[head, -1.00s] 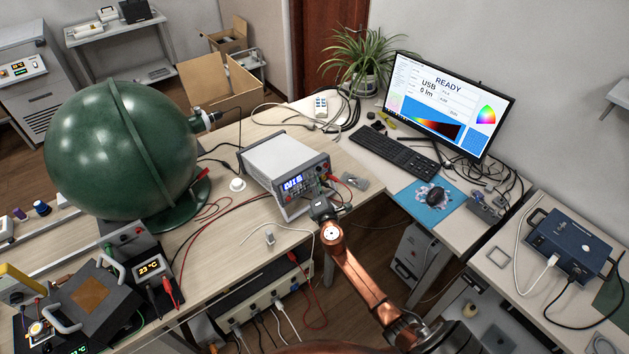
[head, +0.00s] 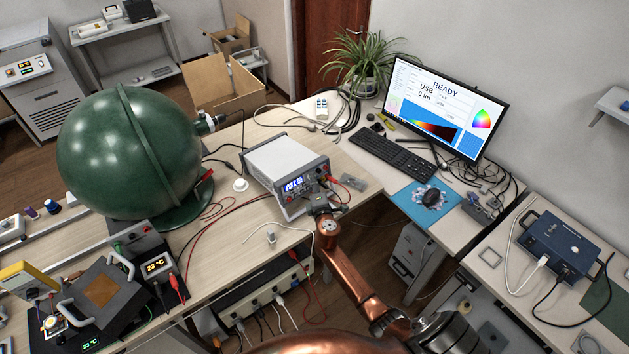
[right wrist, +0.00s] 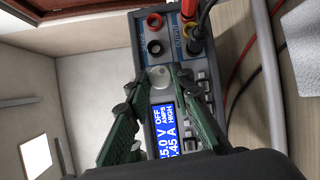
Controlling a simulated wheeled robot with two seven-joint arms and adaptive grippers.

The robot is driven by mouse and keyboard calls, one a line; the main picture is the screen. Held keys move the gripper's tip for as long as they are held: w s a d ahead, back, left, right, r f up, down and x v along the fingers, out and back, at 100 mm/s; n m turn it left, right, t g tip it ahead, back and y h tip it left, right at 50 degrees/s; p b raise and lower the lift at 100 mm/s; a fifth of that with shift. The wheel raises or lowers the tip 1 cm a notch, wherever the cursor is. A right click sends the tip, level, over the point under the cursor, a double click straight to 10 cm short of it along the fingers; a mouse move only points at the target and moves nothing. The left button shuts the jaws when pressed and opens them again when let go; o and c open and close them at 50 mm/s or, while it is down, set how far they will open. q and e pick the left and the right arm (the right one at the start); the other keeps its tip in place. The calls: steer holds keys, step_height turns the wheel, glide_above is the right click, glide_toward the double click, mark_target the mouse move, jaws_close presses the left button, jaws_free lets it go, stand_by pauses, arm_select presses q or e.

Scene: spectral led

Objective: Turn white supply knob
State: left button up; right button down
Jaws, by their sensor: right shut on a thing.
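The white power supply (head: 282,157) stands on the wooden bench with its front panel facing right and toward me. In the right wrist view its panel shows a lit blue display (right wrist: 167,131) reading OFF and HIGH, with some digits cut off. A pale round knob (right wrist: 160,77) sits beside the display. My right gripper (head: 318,206) is at the front panel and hides part of it in the head view. In the right wrist view its green fingers (right wrist: 158,80) are shut on the knob, one on each side. My left gripper is not in view.
Red and black plugs (right wrist: 192,22) stand out of the panel beside the knob, with leads running off. A large green sphere (head: 128,150) stands left of the supply. A keyboard (head: 392,157) and monitor (head: 447,108) are to the right. A gap separates the bench from the right table.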

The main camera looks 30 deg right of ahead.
steer(key=shift+f, duration=0.1)
steer(key=c, duration=1.7)
jaws_free()
steer(key=v, duration=1.2)
